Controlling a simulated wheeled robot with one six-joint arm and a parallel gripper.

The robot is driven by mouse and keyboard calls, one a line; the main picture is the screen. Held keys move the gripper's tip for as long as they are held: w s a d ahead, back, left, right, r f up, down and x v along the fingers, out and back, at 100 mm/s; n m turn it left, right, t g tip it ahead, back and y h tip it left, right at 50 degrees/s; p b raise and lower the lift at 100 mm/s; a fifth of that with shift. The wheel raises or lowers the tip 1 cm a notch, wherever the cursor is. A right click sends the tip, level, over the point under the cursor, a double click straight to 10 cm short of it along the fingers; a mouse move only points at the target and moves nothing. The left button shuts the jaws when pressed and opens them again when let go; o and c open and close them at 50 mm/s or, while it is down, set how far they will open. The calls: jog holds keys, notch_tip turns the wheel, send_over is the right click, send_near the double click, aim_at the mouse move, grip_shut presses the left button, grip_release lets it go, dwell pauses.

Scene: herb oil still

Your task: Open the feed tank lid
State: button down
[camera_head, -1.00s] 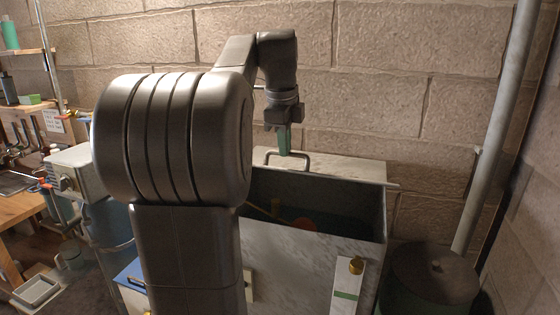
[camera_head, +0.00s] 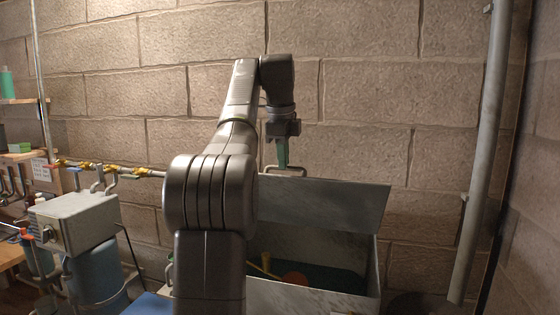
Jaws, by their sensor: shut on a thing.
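The feed tank (camera_head: 315,290) is a grey metal box at the bottom centre, partly hidden behind my arm. Its grey lid (camera_head: 330,207) stands raised and tilted at the back of the tank, and the inside shows below it. The lid's bar handle (camera_head: 299,170) sticks up at the lid's upper edge. My gripper (camera_head: 282,165) points down from above and is shut on this handle; its green fingertips overlap the bar. The exact contact is small in the picture.
Inside the tank are an orange-red round thing (camera_head: 295,278) and a tan stick (camera_head: 266,263). A block wall (camera_head: 360,100) stands close behind. A grey pipe (camera_head: 487,150) runs up at right. A grey box-shaped unit (camera_head: 80,220) and brass valves (camera_head: 115,171) are at left.

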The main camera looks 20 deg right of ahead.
jog(key=shift+w+d+f, duration=0.2)
jog(key=shift+w+f, duration=0.15)
jog(key=shift+f, duration=0.25)
jog(key=c, duration=1.8)
grip_release()
jog(key=o, duration=0.3)
jog(key=shift+w+d+f, duration=0.3)
jog(key=shift+w+d, duration=0.15)
jog(key=shift+w, duration=0.05)
jog(key=shift+w+d, duration=0.25)
jog(key=shift+w, duration=0.05)
jog(key=shift+s+a+r, duration=0.2)
jog(key=shift+s, duration=0.05)
jog(key=shift+a, duration=0.1)
